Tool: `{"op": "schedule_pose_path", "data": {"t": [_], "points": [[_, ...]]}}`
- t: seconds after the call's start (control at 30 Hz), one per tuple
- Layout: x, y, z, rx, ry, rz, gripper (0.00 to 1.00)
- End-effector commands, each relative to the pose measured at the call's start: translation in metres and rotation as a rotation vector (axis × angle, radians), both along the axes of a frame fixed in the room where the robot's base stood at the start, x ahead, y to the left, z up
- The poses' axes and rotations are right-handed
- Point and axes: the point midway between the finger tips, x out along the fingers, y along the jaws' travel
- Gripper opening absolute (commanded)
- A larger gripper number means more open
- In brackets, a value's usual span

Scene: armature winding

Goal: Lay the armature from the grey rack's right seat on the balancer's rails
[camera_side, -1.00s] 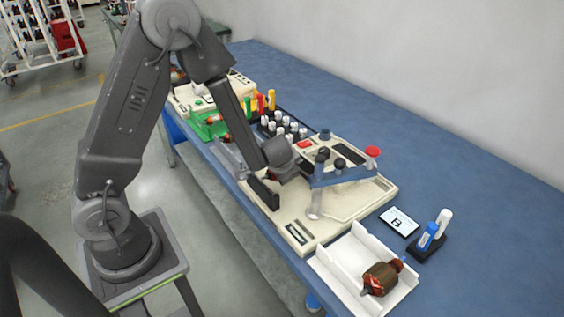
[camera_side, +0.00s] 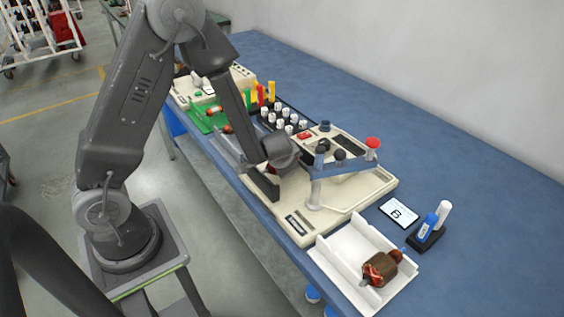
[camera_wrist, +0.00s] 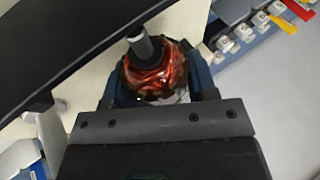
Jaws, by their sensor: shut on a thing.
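My gripper (camera_side: 268,180) is shut on an armature with copper-red windings and a dark grey shaft end. The armature (camera_wrist: 155,70) sits between the jaws in the wrist view, its shaft pointing toward the camera's upper left. In the side view my gripper is low over the left part of a cream machine (camera_side: 345,200) with a blue-grey swing arm, which seems to be the balancer. Its rails are hidden or cannot be made out. A grey rack (camera_side: 228,150) stands just left of the gripper; its seats are too small to tell apart.
A white tray (camera_side: 340,250) holds another armature (camera_side: 385,268) at the front right. A phone-like card (camera_side: 398,213) and a black stand with blue and white bottles (camera_side: 428,230) are beside it. Several white-topped parts and a green stand (camera_side: 205,118) lie behind. The blue bench is clear at right.

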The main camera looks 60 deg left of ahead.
Motion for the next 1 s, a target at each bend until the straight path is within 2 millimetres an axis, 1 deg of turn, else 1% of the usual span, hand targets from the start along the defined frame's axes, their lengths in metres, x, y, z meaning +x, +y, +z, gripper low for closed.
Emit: {"op": "schedule_pose_path", "data": {"t": [0.83,0.87,1.0], "points": [[0.0007,0.0002,-0.0059,0.001,-0.002,0.0,0.17],[0.0006,0.0002,-0.0059,0.001,-0.002,0.0,0.54],[0.0005,0.0001,-0.006,0.001,-0.002,0.0,0.68]]}}
